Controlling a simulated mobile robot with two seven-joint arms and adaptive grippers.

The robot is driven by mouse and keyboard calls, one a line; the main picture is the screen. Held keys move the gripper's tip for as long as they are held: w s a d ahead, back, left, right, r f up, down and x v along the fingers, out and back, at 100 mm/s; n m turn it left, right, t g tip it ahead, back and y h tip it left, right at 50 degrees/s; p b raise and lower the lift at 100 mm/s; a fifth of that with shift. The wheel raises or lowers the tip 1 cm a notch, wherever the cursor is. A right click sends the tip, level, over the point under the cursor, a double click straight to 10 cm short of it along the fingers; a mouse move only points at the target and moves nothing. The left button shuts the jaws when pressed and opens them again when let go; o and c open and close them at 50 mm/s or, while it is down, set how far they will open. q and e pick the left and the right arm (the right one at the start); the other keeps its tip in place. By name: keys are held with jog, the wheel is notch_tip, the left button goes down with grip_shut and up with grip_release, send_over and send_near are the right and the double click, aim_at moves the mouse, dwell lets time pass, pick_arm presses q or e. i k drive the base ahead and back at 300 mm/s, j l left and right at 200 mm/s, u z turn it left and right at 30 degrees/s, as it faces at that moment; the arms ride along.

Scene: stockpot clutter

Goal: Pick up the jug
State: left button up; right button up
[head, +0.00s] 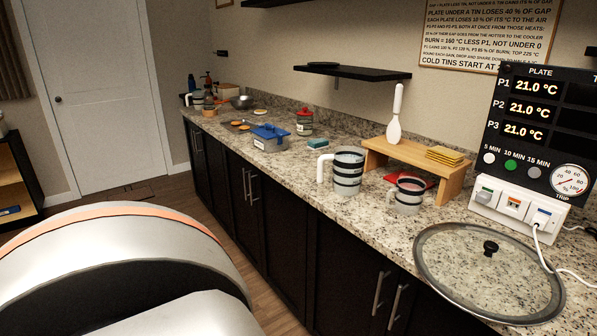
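A jug (347,174) with black bands and a white handle on its left side stands upright on the granite counter (345,220), in front of the left end of a small wooden stand. A smaller banded cup (408,196) with a reddish inside stands to its right. A similar banded vessel (197,101) with a handle stands at the far end of the counter. Neither of my grippers shows in the head view, and nothing is seen touching the jug.
A glass lid (440,270) lies at the near right by a display panel (540,125). A black shelf (355,73) hangs above.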

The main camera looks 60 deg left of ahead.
aim_at(348, 168)
jog(key=u, duration=1.45)
jog(key=l, duration=0.1)
jog(key=i+z, duration=0.05)
